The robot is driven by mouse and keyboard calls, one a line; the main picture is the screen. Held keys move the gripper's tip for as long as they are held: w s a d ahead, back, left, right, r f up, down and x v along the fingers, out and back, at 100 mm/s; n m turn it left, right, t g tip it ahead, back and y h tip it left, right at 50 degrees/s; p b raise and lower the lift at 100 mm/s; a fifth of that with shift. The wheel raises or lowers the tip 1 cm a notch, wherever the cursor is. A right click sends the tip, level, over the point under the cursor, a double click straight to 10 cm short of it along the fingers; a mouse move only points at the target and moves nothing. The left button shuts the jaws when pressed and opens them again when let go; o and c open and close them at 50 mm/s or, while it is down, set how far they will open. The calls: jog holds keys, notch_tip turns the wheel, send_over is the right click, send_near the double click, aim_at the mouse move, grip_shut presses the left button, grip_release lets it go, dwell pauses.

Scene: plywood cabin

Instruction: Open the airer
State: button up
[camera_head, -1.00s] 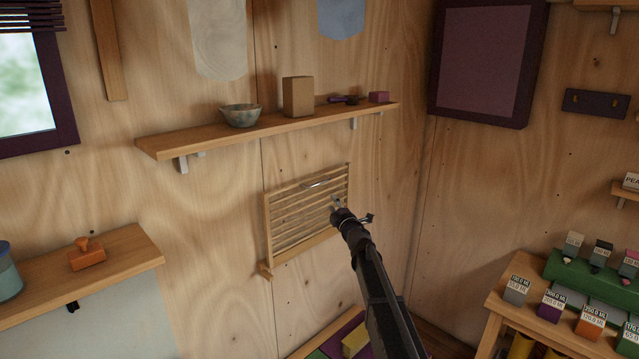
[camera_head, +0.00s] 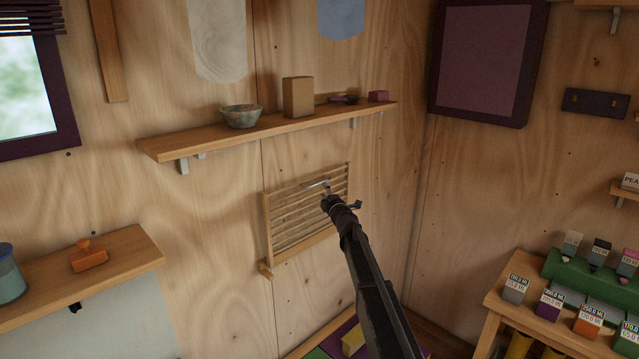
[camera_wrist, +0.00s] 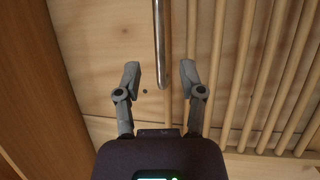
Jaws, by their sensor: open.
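The airer (camera_head: 273,225) is a pale wooden frame with several slats, folded flat against the plywood wall below the shelf. A silver metal handle (camera_head: 315,184) sits near its top edge. My gripper (camera_head: 328,196) is in front of the airer's upper part, close to the handle. In the wrist view, the handle (camera_wrist: 160,40) runs down from the top edge and its end shows between the two open fingers of my gripper (camera_wrist: 160,76). I cannot tell if they touch it. The slats (camera_wrist: 228,75) lie to the right. My arm hides the airer's lower right part.
A wall shelf (camera_head: 205,139) above the airer carries a bowl (camera_head: 240,117), a cardboard box (camera_head: 298,97) and small items. A table (camera_head: 495,297) with paint pots stands at the right. A lower shelf (camera_head: 130,249) with an orange stamp (camera_head: 89,257) is at left.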

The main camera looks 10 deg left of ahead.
aim_at(320, 182)
jog(key=shift+p+x, duration=0.4)
jog(key=shift+x, duration=2.6)
grip_shut()
jog(key=shift+d, duration=0.15)
